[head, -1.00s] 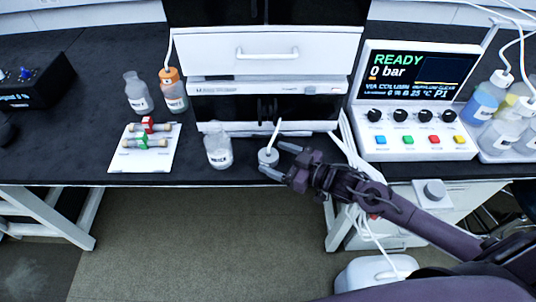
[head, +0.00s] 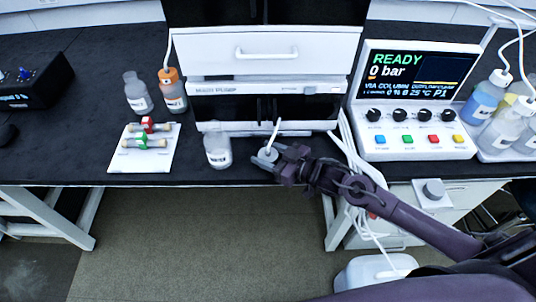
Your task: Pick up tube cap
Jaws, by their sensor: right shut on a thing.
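The tube cap (head: 268,153) is a small pale grey-white round piece with a white tube rising from its top. It stands at the front of the black bench, right of an uncapped clear bottle (head: 217,151). My right gripper (head: 265,157) reaches in from the right and is shut on the cap, with its fingers at the cap's sides. Whether the cap is clear of the bench cannot be told. My left gripper is not in the head view.
A white tray (head: 129,165) with columns lies to the left, with two bottles behind it. The white instrument stack (head: 275,87) stands close behind the cap. A control panel (head: 372,147) is on the right, with cables beside it. The bench's front edge is just below the gripper.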

